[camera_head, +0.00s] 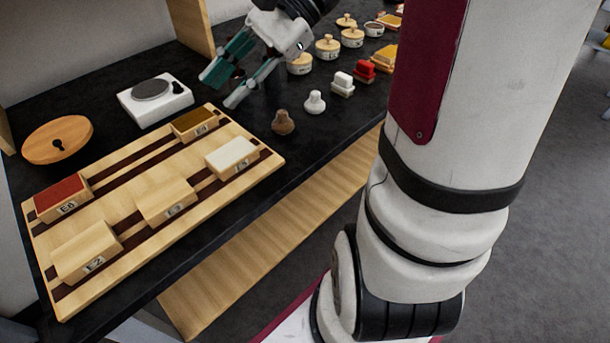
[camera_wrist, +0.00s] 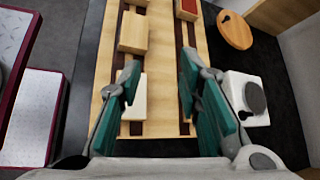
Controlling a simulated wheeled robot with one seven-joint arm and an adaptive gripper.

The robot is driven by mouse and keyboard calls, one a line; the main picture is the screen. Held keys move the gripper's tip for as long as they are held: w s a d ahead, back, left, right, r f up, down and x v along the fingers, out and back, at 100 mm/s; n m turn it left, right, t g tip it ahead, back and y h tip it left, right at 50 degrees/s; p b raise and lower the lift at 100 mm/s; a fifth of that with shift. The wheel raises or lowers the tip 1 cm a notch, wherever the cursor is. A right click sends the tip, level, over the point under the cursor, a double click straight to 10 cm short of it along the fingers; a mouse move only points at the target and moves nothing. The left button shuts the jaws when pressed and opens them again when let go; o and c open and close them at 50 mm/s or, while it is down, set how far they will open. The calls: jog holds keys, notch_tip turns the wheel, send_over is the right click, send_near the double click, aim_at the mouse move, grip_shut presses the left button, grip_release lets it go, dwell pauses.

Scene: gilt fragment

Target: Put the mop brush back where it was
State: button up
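I cannot tell for certain which thing is the mop brush. Two small knob-shaped pieces stand on the dark bench in the head view, a brown one (camera_head: 283,123) and a pale one (camera_head: 314,102); either could be a brush. My gripper (camera_head: 225,89) is above the bench, left of and above these two in the picture. Its teal fingers are apart and nothing shows between them. In the wrist view my gripper (camera_wrist: 159,65) is also open, with a wooden board (camera_wrist: 165,70) below it.
The board (camera_head: 150,172) carries several labelled blocks. Behind it are a white scale-like device (camera_head: 155,100) and a round wooden disc (camera_head: 57,140). Lidded pots (camera_head: 327,47), a red-topped block (camera_head: 364,71) and a white-topped block (camera_head: 342,84) stand to the right.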

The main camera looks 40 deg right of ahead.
jog(key=s+a+n+g+h, duration=0.35)
jog(key=s+a+n, duration=0.35)
jog(key=s, duration=0.3)
jog(key=s+d+f+n+t+h, duration=0.2)
jog(key=s+d+n+h, duration=0.1)
jog(key=s+n+h, duration=0.4)
jog(key=s+n, duration=0.1)
jog(key=s, duration=0.2)
jog(key=shift+s+d+f+n, duration=0.15)
jog(key=shift+s+f+n, duration=0.15)
jog(key=shift+n, duration=0.1)
